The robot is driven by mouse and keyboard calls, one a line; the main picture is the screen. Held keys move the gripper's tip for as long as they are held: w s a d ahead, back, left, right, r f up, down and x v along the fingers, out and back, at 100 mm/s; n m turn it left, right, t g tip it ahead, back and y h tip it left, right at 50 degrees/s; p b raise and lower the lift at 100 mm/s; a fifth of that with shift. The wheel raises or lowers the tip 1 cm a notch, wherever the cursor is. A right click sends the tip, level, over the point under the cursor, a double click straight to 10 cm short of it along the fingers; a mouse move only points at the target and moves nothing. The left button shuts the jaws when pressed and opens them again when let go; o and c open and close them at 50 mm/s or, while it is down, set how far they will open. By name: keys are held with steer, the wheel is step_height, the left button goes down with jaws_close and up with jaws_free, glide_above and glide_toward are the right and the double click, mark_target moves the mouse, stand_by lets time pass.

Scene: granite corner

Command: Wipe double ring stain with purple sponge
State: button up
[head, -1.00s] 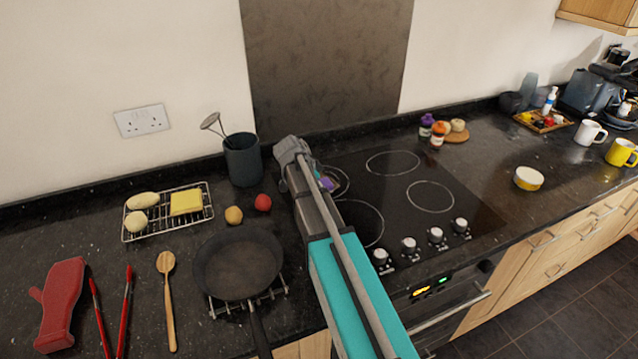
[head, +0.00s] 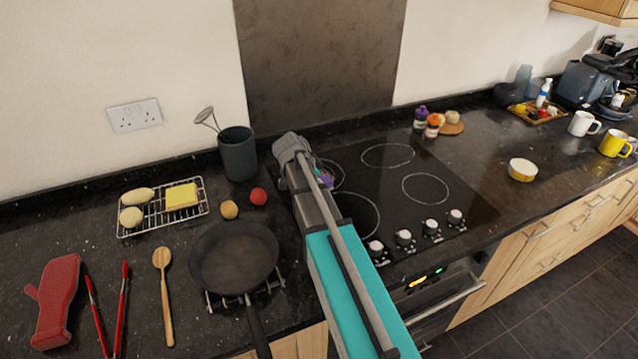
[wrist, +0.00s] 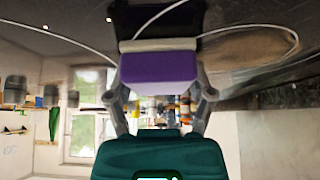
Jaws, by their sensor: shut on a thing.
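The purple sponge (wrist: 158,68) is held between the two fingers of my gripper (wrist: 160,82) in the wrist view. A pale layer shows along one side of it, against the dark glass hob. In the head view only a small purple bit of the sponge (head: 326,181) shows past my arm, over the left part of the hob (head: 400,215). My gripper is mostly hidden there by my own arm. I cannot tell the double ring stain apart from the printed cooking rings; it may be hidden under the sponge or arm.
A frying pan (head: 233,258) and a red ball-like item (head: 258,197) lie left of my arm. A utensil pot (head: 238,155) stands behind. Small bottles (head: 433,125) stand at the hob's back right. The hob's right side is clear, with knobs (head: 404,237) along its front.

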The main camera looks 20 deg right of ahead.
steer(key=shift+d, duration=0.65)
steer(key=shift+w, duration=2.05)
steer(key=shift+w+f, duration=0.1)
steer(key=shift+w, duration=1.85)
steer(key=shift+w, duration=0.1)
steer(key=shift+w, duration=1.95)
